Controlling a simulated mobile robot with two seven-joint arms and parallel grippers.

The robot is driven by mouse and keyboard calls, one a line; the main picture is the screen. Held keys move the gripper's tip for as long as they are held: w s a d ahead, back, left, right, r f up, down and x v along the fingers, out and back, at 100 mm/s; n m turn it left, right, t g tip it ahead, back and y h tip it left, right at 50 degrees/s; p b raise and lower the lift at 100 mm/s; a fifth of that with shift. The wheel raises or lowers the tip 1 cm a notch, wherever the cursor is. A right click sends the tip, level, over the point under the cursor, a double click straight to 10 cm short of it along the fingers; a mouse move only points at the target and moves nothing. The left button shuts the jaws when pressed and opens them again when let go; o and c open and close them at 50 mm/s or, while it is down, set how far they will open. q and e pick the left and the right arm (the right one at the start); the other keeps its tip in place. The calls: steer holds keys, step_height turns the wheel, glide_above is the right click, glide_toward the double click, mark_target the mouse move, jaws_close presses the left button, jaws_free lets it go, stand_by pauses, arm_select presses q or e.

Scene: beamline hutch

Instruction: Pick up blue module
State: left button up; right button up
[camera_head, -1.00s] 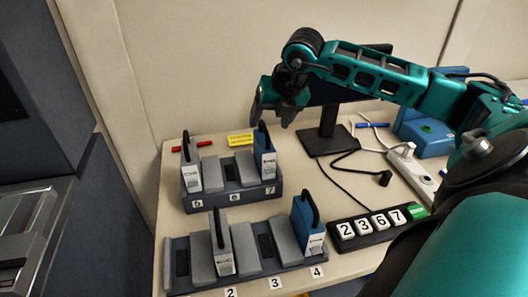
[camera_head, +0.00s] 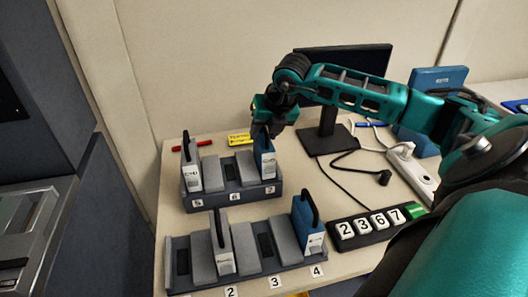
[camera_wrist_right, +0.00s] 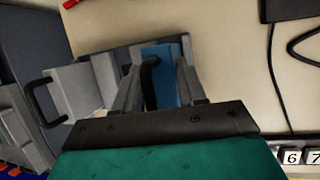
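A blue module (camera_head: 265,168) with a white label and black handle stands upright in slot 7 of the rear rack. A second blue module (camera_head: 308,224) stands in slot 4 of the front rack. My right gripper (camera_head: 266,130) is right over the slot 7 module, at its handle. In the right wrist view, the open fingers (camera_wrist_right: 156,85) lie on either side of that blue module (camera_wrist_right: 168,72) and its handle. The fingers stay apart; I see no clear grip. They partly hide the module. My left gripper is not in view.
Grey modules stand in slot 5 (camera_head: 190,168) and in the front rack (camera_head: 222,245). The rear rack (camera_head: 230,199) stands behind the front rack (camera_head: 248,280). A number strip (camera_head: 376,224), power strip (camera_head: 414,172) and monitor stand (camera_head: 327,140) are to the right.

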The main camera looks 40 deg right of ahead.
steer(key=c, duration=0.6)
steer(key=shift+r, duration=0.1)
steer(key=shift+r, duration=0.1)
steer(key=shift+r, duration=0.3)
jaws_close()
step_height(320, 180, up, 19)
steer(key=p, duration=0.2)
